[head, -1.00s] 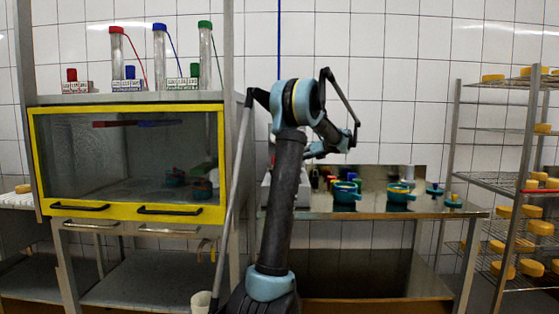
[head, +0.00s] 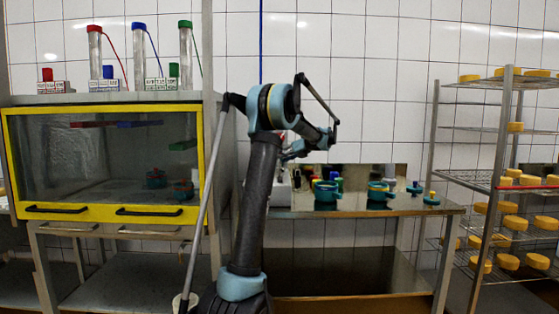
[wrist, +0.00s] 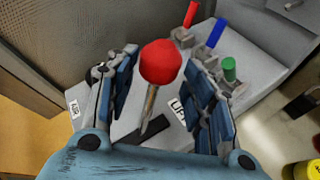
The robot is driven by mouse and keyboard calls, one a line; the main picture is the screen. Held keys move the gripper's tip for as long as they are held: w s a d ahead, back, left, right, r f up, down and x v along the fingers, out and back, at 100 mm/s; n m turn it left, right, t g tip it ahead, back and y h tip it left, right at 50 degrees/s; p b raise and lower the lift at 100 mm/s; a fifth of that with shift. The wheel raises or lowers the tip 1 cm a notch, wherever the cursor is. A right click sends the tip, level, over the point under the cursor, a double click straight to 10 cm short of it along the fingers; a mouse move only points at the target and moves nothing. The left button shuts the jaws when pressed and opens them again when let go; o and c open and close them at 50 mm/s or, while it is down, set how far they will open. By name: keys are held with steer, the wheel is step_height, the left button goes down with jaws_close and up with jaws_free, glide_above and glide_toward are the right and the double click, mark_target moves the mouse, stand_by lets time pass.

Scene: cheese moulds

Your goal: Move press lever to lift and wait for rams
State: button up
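A press lever with a red ball knob (wrist: 160,61) and a thin metal stem stands on a grey control box (wrist: 195,35) in the wrist view. Its stem rises from a dark slot (wrist: 141,131), with a small white label at each end. My gripper (wrist: 163,68) is open, with one finger on each side of the knob and narrow gaps visible. In the head view a glazed press cabinet (head: 8,160) with a yellow frame shows red, blue and green bars inside, above teal moulds (head: 156,178). My arm mostly hides the control box there.
Red, blue and green pegs (wrist: 229,68) stand on the box beside my right finger. A steel table (head: 345,208) holds teal moulds (head: 327,194). A rack with yellow cheeses (head: 515,222) stands at the right. A slanted pole (head: 204,208) passes left of my arm.

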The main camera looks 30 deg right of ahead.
steer(key=shift+a, duration=0.1)
steer(key=shift+s, duration=0.1)
steer(key=v, duration=1.1)
steer(key=shift+s+d+r, duration=0.15)
steer(key=shift+s+d, duration=0.05)
steer(key=shift+d, duration=0.05)
